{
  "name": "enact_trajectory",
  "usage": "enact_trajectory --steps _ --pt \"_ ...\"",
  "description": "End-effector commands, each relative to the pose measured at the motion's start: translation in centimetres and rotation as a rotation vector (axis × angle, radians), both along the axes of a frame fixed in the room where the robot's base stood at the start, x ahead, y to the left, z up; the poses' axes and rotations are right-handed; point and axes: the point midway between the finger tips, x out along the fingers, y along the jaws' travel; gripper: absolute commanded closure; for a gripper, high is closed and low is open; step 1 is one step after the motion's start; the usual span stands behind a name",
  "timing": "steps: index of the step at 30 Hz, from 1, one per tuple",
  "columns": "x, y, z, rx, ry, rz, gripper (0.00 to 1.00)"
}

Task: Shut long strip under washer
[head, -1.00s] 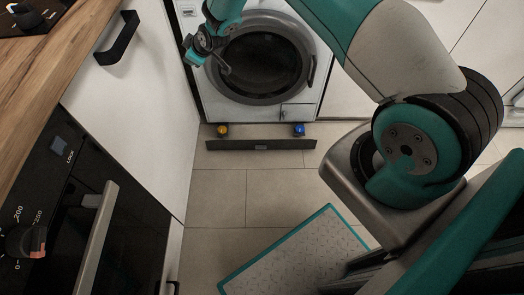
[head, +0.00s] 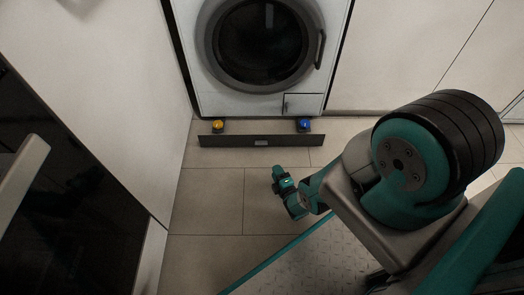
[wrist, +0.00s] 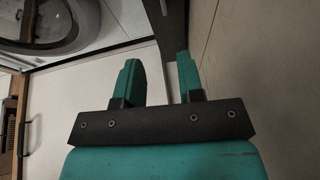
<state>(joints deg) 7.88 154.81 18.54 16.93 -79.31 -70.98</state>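The long dark strip (head: 290,141) stands out from under the washer (head: 212,75), just above the floor, with a small light plate at its middle. A gap shows between it and the washer's base. A yellow item (head: 218,125) and a blue item (head: 304,125) sit behind the strip, near its two ends. My gripper (head: 277,176) is low, in front of the strip and apart from it. In the wrist view its two teal fingers (wrist: 160,82) are spread with nothing between them.
White cabinet fronts (head: 125,60) stand at the left, with the dark oven (head: 75,205) nearer to me. More white fronts (head: 400,60) are right of the washer. Tiled floor (head: 205,195) lies clear before the strip. A teal-edged metal plate (head: 330,240) is below my arm.

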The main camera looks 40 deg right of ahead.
Motion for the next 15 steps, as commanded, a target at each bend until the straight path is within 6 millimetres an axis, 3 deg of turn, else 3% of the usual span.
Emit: enact_trajectory --steps 5,13,15 --pt "-0.4 -0.1 -0.7 -0.013 0.006 0.003 0.65" --pt "1.8 -0.5 -1.0 -0.013 0.002 0.000 0.65" --pt "3.1 -1.0 -1.0 -0.011 -0.003 -0.010 0.65"
